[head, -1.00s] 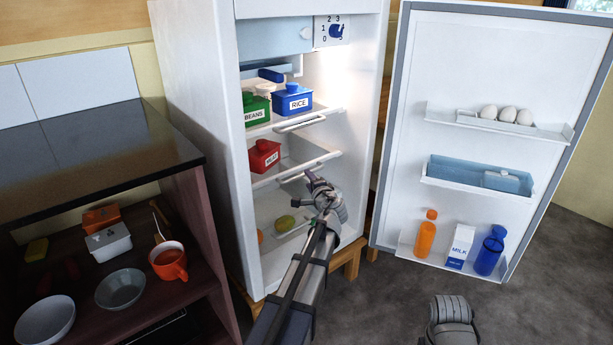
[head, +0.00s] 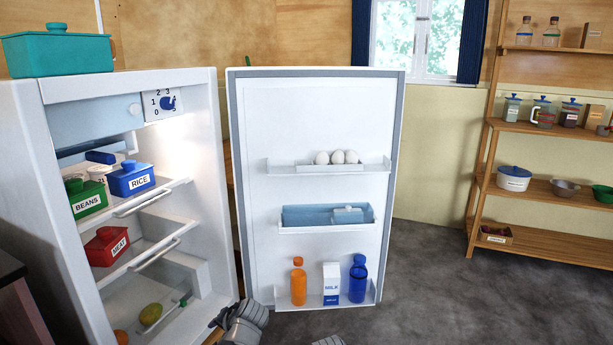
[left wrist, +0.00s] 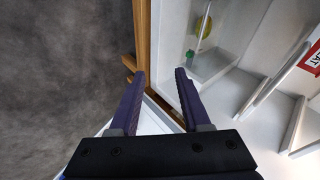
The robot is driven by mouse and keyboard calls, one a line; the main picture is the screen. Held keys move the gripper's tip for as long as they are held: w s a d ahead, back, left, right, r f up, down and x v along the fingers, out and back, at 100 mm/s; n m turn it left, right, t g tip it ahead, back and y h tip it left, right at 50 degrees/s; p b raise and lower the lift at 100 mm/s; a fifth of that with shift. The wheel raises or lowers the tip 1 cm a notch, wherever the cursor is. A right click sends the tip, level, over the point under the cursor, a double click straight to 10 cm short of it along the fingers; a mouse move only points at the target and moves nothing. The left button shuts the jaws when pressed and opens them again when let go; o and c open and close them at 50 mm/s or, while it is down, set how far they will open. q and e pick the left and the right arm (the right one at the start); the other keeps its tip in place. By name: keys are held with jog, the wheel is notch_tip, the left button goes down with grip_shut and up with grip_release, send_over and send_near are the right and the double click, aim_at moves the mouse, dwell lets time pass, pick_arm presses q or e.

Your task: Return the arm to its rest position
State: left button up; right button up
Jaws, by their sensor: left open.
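My left gripper (left wrist: 158,88) is open in the left wrist view, with nothing between its two dark fingers. The fridge's lower edge and wooden stand show beyond the fingertips. In the head view my left wrist shows at the bottom edge, in front of the open fridge (head: 226,240) near its lower right corner. Most of the arm is cut off there. A small grey piece of my other arm shows at the bottom edge. My right gripper itself does not show.
The fridge door (head: 255,225) stands wide open, with eggs (head: 338,157), bottles and a milk carton (head: 331,284) on its shelves. Red, green and blue containers sit inside the fridge. Floor (head: 420,290) is clear between door and wooden shelf rack (head: 487,180).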

pick_arm(q)
jog(key=s+d+f+g+h, duration=0.3)
jog(key=s+d, duration=0.6)
jog(key=s, duration=0.1)
jog(key=s+d+f+g+h, duration=0.2)
jog(key=s+d+f+g, duration=0.1)
jog(key=s+d, duration=0.6)
notch_tip(320, 180, up, 37)
jog(key=s+p, duration=0.1)
jog(key=p, duration=3.6)
jog(key=shift+r, duration=0.15)
